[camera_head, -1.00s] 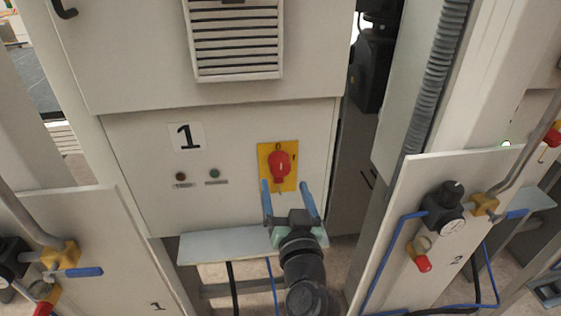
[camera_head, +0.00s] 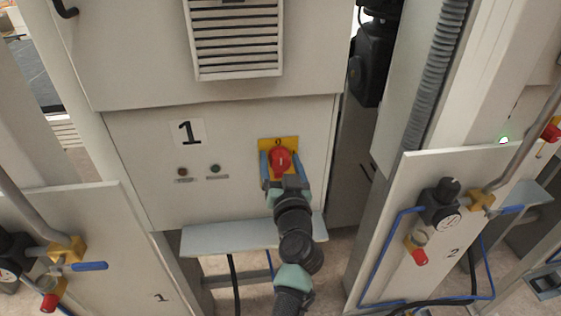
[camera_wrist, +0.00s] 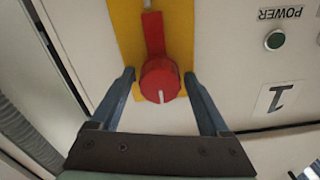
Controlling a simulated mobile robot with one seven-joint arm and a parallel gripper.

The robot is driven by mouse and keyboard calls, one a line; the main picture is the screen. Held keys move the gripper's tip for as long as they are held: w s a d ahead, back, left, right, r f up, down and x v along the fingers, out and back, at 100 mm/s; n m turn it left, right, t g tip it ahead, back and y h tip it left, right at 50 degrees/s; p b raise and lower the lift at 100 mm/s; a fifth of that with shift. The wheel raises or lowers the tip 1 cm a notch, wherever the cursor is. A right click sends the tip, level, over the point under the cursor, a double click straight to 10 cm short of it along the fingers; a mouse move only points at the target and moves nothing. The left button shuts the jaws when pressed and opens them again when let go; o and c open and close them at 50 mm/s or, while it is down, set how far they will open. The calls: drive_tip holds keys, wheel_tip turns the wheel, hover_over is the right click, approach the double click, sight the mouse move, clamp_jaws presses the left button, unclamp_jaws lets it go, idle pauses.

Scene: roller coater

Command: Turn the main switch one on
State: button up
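The red rotary switch (camera_head: 280,159) sits on a yellow plate (camera_head: 291,142) on the grey cabinet marked 1. A "0" shows above the knob. In the wrist view, which is upside down, the red knob (camera_wrist: 160,82) has a white mark pointing down the picture, and its red handle extends up across the yellow plate (camera_wrist: 126,28). My gripper (camera_head: 280,157) is at the switch with a blue finger on each side of the knob. In the wrist view my gripper (camera_wrist: 159,77) is open, with small gaps between the fingers and knob.
A dark green POWER lamp (camera_wrist: 274,40) and a label 1 (camera_head: 190,133) are beside the switch. A shelf (camera_head: 225,239) juts out below. Valve panels stand at left (camera_head: 95,225) and right (camera_head: 390,240), with valves and hoses.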

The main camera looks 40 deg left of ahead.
clamp_jaws()
drive_tip(key=shift+m, duration=0.3)
drive_tip(key=m+b, duration=0.1)
drive_tip(key=m, duration=0.2)
drive_tip(key=shift+m, duration=0.3)
drive_tip(key=m, duration=0.4)
drive_tip(key=shift+m, duration=0.3)
drive_tip(key=m, duration=0.4)
drive_tip(key=shift+m+p, duration=0.3)
drive_tip(key=shift+p, duration=0.05)
drive_tip(key=shift+m+p, duration=0.6)
drive_tip(key=shift+m, duration=1.7)
drive_tip(key=shift+f, duration=0.1)
drive_tip(key=shift+o, duration=1.1)
unclamp_jaws()
